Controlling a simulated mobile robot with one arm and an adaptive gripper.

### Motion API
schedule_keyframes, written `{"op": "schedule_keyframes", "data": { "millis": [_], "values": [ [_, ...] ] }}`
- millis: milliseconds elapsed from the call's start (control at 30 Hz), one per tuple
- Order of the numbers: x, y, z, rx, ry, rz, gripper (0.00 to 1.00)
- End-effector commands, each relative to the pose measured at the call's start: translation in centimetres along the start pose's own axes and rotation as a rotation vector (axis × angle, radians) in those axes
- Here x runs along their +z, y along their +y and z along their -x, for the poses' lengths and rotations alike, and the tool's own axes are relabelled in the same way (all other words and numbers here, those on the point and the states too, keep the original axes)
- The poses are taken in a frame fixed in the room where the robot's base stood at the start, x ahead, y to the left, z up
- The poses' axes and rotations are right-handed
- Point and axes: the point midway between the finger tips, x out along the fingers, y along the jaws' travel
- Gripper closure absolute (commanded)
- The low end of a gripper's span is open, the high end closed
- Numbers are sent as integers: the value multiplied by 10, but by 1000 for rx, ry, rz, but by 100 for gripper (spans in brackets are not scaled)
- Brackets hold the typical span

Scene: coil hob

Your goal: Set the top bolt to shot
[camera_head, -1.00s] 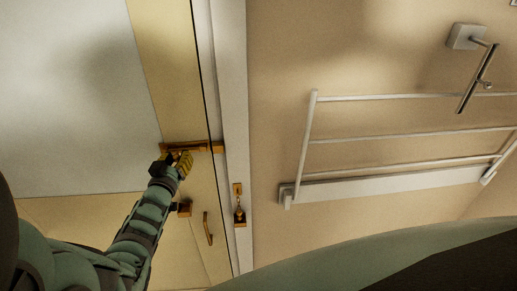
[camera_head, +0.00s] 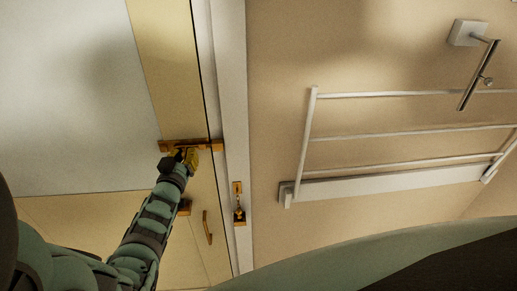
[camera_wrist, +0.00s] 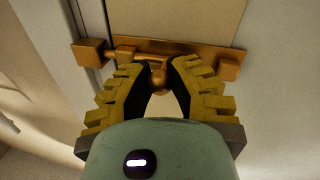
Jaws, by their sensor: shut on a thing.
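The top bolt (camera_head: 178,145) is a brass slide bolt lying across the upper door near its right edge. In the wrist view its brass plate (camera_wrist: 205,54) runs across the door, and its rod (camera_wrist: 122,53) reaches left toward the square brass keep (camera_wrist: 90,51) on the frame. The rod end looks at or inside the keep; I cannot tell how deep. My gripper (camera_head: 191,157) is at the bolt, its yellow fingers on either side of the round knob (camera_wrist: 160,78). In the wrist view my gripper (camera_wrist: 159,82) is shut on the knob.
Below the bolt are a brass fitting (camera_head: 184,207), a curved handle (camera_head: 207,228) and a brass chain fitting (camera_head: 239,216) on the white frame (camera_head: 229,80). A white towel rack (camera_head: 390,184) and a metal wall fixture (camera_head: 468,34) are on the right wall.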

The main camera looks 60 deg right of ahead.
Motion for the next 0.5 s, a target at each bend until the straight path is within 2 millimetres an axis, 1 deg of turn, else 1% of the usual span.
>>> {"op": "schedule_keyframes", "data": {
  "millis": [33,167,467,500],
  "values": [
    [6,4,1,-1,-5,1,100],
    [7,12,0,-6,-9,2,100],
    [6,15,-1,-3,-9,1,100],
    [6,15,-1,-2,-10,1,77]
  ]
}}
